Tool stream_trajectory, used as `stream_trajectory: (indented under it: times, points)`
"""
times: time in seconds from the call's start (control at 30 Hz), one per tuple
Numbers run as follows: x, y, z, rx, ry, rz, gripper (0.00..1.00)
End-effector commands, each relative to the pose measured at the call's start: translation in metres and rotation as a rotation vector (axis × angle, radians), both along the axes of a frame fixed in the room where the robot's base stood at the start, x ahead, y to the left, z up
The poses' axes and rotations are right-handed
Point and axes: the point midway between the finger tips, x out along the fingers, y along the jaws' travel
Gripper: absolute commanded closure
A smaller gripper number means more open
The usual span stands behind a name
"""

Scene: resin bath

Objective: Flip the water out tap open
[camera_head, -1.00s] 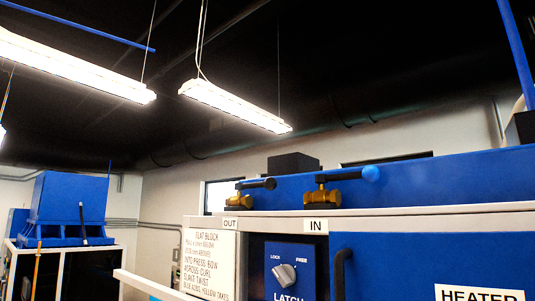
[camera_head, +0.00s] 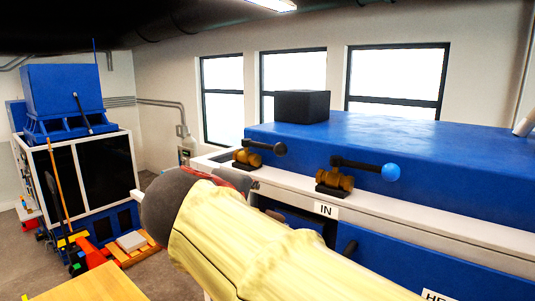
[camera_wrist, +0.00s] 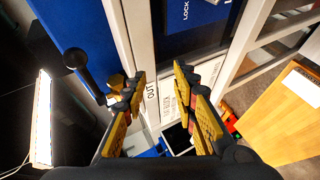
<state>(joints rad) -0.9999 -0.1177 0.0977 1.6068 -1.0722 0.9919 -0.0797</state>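The water out tap (camera_head: 247,156) is a brass tap with a black lever pointing right to a dark round knob, on the white ledge in the head view. In the wrist view its black knob (camera_wrist: 76,58) and brass body (camera_wrist: 115,84) show left of and beyond my fingers. The OUT label (camera_wrist: 152,91) lies between the fingertips in that picture. My gripper (camera_wrist: 158,82) is open with nothing between its yellow-and-black fingers. The left finger's tip overlaps the brass body; I cannot tell if they touch. My arm hides the gripper in the head view.
The similar IN tap (camera_head: 336,177), with a blue knob, stands to the right above the IN label (camera_head: 326,210). A blue casing (camera_head: 430,150) rises behind both taps, with a black box (camera_head: 302,106) on it. A wooden surface (camera_head: 95,285) is at lower left.

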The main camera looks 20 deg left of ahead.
Motion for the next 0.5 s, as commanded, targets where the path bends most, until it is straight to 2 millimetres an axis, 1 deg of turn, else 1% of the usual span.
stream_trajectory:
  times: [0.03, 0.1, 0.2, 0.3, 0.37, 0.5]
  points:
    - [0.007, 0.004, 0.032, -0.021, -0.07, 0.002, 0.72]
    - [0.014, 0.001, 0.062, -0.05, -0.15, -0.004, 0.72]
    - [0.019, -0.005, 0.088, -0.082, -0.218, -0.014, 0.72]
    - [0.024, -0.008, 0.096, -0.103, -0.243, -0.021, 0.72]
    - [0.029, -0.009, 0.097, -0.11, -0.246, -0.021, 0.72]
    - [0.049, -0.01, 0.094, -0.111, -0.244, -0.022, 0.72]
